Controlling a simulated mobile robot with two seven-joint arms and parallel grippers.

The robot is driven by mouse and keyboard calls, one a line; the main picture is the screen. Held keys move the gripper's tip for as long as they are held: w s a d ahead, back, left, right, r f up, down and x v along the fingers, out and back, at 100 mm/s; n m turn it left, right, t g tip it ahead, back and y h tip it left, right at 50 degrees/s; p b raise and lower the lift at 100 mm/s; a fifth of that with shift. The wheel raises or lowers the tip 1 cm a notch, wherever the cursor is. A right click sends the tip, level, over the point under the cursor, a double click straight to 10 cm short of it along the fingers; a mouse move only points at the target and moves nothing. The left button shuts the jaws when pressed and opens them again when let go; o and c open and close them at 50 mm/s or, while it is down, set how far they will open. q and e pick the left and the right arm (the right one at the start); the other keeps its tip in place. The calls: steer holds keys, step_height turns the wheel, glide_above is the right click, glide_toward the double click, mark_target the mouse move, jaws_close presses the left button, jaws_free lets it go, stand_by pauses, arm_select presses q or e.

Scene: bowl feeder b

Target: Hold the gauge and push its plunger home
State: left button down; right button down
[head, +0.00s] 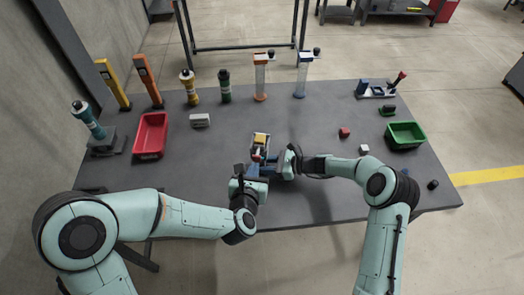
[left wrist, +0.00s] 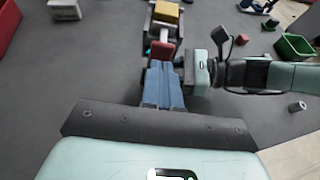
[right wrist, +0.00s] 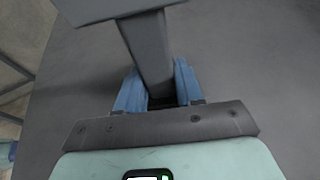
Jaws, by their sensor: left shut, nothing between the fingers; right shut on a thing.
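The gauge (head: 261,142) is a grey body with a yellow block on top, standing at the middle of the table. In the left wrist view the yellow block (left wrist: 166,13) is at the far end and the red plunger end (left wrist: 162,50) points toward me. My left gripper (left wrist: 164,68) is shut and empty, its blue fingertips right at the red end; whether they touch I cannot tell. My right gripper (right wrist: 158,85) is shut on a dark grey post (right wrist: 148,50), which appears to be part of the gauge, from the right side.
A red bin (head: 135,148) stands at the left and a green bin (head: 405,146) at the right. A light block (head: 200,120) lies left of the gauge. Several upright tools and cylinders line the back. Small red (head: 344,132) and white (head: 364,149) blocks lie at the right.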

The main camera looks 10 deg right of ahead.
arm_select(q)
steer(key=shift+w+d, duration=0.2)
steer(key=shift+w, duration=0.65)
stand_by(0.3)
steer(key=s+a, duration=0.1)
steer(key=s, duration=0.5)
steer(key=shift+a, duration=0.25)
stand_by(0.3)
arm_select(e)
steer(key=c, duration=0.6)
jaws_free()
steer(key=shift+c, duration=0.2)
